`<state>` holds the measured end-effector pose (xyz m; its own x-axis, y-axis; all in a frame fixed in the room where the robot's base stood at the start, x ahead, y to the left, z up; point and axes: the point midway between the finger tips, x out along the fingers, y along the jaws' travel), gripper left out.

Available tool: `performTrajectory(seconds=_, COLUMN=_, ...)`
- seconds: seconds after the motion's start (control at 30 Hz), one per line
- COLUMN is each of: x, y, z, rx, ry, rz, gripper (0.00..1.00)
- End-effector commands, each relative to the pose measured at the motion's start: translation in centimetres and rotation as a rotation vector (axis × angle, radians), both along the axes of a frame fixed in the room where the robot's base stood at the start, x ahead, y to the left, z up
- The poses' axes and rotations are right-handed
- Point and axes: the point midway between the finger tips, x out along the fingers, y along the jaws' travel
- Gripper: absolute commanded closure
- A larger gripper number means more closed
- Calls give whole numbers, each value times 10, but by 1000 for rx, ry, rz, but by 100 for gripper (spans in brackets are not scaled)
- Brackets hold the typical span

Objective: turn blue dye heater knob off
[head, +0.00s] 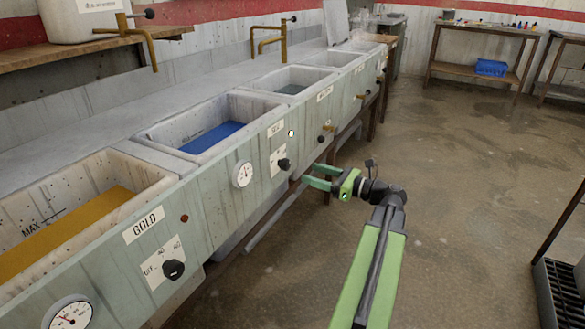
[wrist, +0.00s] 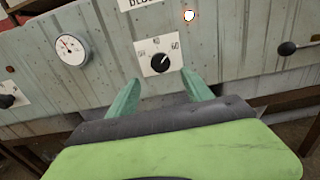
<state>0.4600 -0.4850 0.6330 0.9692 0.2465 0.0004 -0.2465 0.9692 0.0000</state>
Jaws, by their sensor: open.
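The blue dye heater knob (head: 284,164) is a round black dial on a white plate on the front panel, below the tank of blue dye (head: 215,137). In the wrist view the knob (wrist: 160,62) sits on its plate marked OFF, 40 and 60, with its pointer line toward 60 at the upper right. My gripper (head: 317,177) is in front of the panel, a short way from the knob. In the wrist view my gripper (wrist: 160,82) is open, its two green fingers apart below and to either side of the knob, not visibly touching it.
A lit white lamp (wrist: 189,15) is above right of the knob. A dial gauge (wrist: 72,48) is to its left and a black-ended lever (wrist: 288,48) to its right. The gold tank's knob (head: 173,269) is nearer on the panel. The floor (head: 470,170) at right is open.

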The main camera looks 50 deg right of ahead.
Motion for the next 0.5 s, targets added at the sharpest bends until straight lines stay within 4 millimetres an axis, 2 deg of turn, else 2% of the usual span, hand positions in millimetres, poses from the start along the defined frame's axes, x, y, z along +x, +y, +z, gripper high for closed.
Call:
performTrajectory(seconds=0.03, x=13, y=3, z=0, rx=0, ry=0, rz=3, gripper=41)
performTrajectory(seconds=0.2, x=50, y=11, z=0, rx=0, ry=0, rz=1, gripper=41)
performTrajectory(seconds=0.33, x=70, y=16, z=0, rx=0, ry=0, rz=-2, gripper=41)
performTrajectory(seconds=0.5, x=81, y=19, z=0, rx=0, ry=0, rz=-3, gripper=41)
